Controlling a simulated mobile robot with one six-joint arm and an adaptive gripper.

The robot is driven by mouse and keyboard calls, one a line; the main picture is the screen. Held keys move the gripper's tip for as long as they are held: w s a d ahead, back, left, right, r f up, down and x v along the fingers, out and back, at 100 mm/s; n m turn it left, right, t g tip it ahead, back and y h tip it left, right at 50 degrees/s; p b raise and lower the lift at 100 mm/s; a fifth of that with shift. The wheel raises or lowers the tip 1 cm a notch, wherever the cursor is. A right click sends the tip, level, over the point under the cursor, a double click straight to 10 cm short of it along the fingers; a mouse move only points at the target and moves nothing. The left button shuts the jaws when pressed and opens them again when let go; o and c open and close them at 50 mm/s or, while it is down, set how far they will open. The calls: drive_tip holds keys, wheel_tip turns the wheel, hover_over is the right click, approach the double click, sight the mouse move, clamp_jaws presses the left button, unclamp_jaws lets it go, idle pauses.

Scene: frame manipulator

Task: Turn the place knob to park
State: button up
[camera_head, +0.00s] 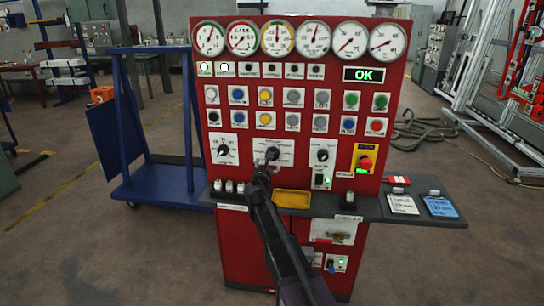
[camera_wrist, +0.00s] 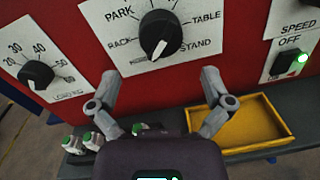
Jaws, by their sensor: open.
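The place knob (camera_wrist: 160,33) is round and black with a white pointer mark at its lower edge in the wrist view. Its white plate (camera_wrist: 115,35) reads PARK at upper left, RACK at left, TABLE at right and STAND at lower right. The mark is nearest the bottom, away from PARK. My gripper (camera_wrist: 160,76) is open and empty, its two grey fingers spread below the knob and apart from it. In the head view my gripper (camera_head: 265,163) reaches up to the middle plate (camera_head: 287,151) on the red panel and partly hides the knob.
A numbered black knob (camera_wrist: 37,74) is at left, and another dark knob (camera_head: 322,155) at right. Below are a yellow tray (camera_wrist: 240,127) and a grey shelf (camera_head: 345,207). A red emergency button (camera_head: 365,162) and an OK display (camera_head: 370,75) are on the panel.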

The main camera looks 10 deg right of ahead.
drive_tip(key=x, duration=0.7)
drive_tip(key=shift+w+d, duration=0.1)
drive_tip(key=shift+w, duration=0.2)
drive_tip(key=c, duration=1)
